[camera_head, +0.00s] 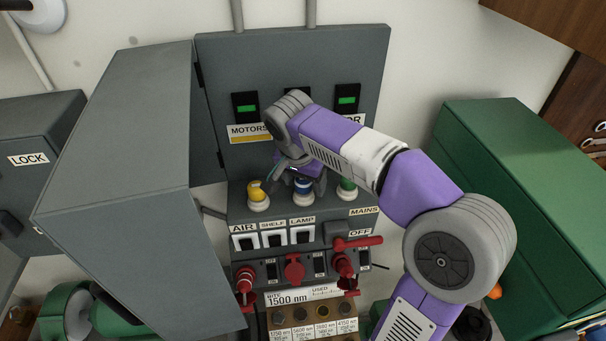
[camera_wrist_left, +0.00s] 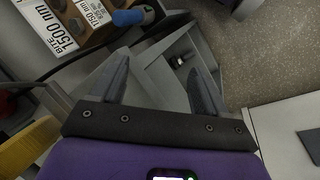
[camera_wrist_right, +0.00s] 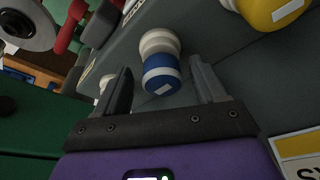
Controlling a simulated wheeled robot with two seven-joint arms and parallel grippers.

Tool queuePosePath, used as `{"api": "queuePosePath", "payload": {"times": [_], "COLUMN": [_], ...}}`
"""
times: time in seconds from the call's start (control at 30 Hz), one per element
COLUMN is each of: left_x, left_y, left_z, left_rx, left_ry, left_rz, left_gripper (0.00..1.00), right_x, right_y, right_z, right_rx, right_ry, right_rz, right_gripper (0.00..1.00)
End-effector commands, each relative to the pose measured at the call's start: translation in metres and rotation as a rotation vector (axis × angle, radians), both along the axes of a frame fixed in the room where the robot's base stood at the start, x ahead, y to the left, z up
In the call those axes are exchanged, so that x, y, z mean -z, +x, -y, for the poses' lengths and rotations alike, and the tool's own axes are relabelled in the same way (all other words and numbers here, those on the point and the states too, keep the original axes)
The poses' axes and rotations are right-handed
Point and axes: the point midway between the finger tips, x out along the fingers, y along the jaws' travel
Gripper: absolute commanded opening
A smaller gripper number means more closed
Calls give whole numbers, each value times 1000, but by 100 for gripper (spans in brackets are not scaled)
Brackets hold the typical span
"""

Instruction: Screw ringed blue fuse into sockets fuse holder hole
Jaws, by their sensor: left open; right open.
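The ringed blue fuse (camera_head: 302,185) stands in the middle socket of the grey panel, between a yellow fuse (camera_head: 257,192) and a green fuse (camera_head: 347,186). In the right wrist view the blue fuse (camera_wrist_right: 162,78) has a white band and sits on a cream socket collar (camera_wrist_right: 159,41). I cannot tell how deep it is seated. My right gripper (camera_head: 292,165) is open at the blue fuse; its fingers (camera_wrist_right: 160,88) stand on either side, apart from it. My left gripper (camera_wrist_left: 163,90) is open and empty above a grey open box (camera_wrist_left: 165,62); it is not visible in the head view.
Below the fuses are white switches (camera_head: 274,238), red levers (camera_head: 355,243) and a wooden bit rack (camera_head: 312,325). An open grey cabinet door (camera_head: 125,200) stands at left and a green cabinet (camera_head: 525,190) at right. A blue-handled tool (camera_wrist_left: 128,17) lies near my left gripper.

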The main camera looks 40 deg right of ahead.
Motion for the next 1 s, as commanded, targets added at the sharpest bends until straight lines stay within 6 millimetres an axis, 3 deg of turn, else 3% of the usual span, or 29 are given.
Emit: {"api": "queuePosePath", "payload": {"times": [0.2, 0.6, 0.77, 1.0], "left_x": [0, 0, 0, 0], "left_y": [0, 0, 0, 0], "left_z": [0, 0, 0, 0], "left_rx": [0, 0, 0, 0], "left_ry": [0, 0, 0, 0], "left_rz": [0, 0, 0, 0], "left_gripper": [74, 74, 74, 74], "right_x": [0, 0, 0, 0], "right_y": [0, 0, 1, 2], "right_z": [0, 0, -1, -2], "right_rx": [0, 0, 57, 336], "right_ry": [0, 0, 1, 2], "right_rz": [0, 0, 1, 1], "right_gripper": [69, 11, 11, 11]}}
